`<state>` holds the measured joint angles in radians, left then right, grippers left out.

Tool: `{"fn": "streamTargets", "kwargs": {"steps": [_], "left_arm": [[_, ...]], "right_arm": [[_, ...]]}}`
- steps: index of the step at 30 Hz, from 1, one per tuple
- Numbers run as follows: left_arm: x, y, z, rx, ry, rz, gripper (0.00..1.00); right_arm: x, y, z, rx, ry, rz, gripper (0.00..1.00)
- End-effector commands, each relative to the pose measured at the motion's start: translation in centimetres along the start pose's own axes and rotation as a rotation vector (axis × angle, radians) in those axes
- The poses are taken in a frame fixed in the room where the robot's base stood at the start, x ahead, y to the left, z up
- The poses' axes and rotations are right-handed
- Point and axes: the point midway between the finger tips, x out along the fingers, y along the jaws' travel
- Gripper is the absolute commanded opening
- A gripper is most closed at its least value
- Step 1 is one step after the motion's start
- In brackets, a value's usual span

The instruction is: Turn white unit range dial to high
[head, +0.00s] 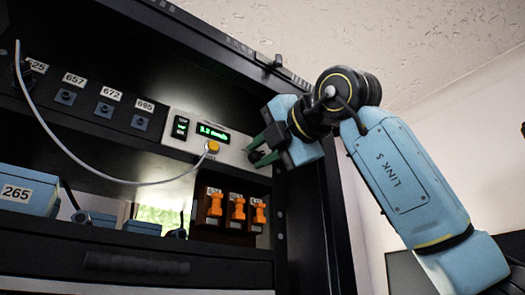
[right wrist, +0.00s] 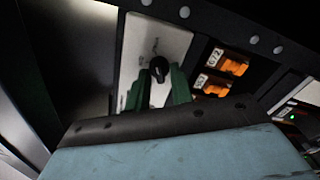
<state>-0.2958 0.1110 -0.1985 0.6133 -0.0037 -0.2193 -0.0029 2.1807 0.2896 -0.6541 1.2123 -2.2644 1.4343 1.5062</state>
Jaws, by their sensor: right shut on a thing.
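My right gripper (head: 259,148) has reached the unit's right end. Its green fingers (right wrist: 161,88) are shut on the dial, one on each side. The dial's setting is hard to tell. My left gripper is not in view.
Orange-handled switches (head: 236,209) hang in dark boxes below the unit. Numbered sockets (head: 103,110) line the shelf to the left. A blue box marked 265 (head: 28,191) stands lower left. The dark cabinet side post (head: 308,215) is close to my right arm.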

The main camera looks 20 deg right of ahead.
Motion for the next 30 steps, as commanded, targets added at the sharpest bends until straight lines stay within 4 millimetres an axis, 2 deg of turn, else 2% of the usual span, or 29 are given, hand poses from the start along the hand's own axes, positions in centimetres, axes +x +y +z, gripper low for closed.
{"fn": "streamTargets", "kwargs": {"steps": [2, 3, 7, 15, 19, 23, 30], "left_arm": [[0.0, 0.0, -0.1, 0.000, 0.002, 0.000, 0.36], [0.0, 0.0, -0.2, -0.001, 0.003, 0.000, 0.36], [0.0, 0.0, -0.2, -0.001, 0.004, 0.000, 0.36], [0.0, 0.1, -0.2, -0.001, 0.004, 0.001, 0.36], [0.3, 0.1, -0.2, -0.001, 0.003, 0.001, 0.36], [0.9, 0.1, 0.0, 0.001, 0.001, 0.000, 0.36], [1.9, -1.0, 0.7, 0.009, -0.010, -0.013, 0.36]], "right_arm": [[0.0, 0.0, 0.0, 0.001, 0.000, 0.001, 0.00], [0.0, 0.0, 0.0, 0.001, 0.000, 0.001, 0.27], [0.0, 0.0, 0.0, 0.000, 0.000, 0.001, 0.43], [-0.1, 0.0, 0.0, -0.001, 0.000, 0.001, 0.43], [-0.9, 0.0, 0.0, 0.000, -0.001, 0.002, 0.43], [-3.2, -0.1, 0.0, -0.002, -0.003, 0.004, 0.43], [-8.7, -0.1, 0.0, -0.002, -0.004, 0.004, 0.43]]}}
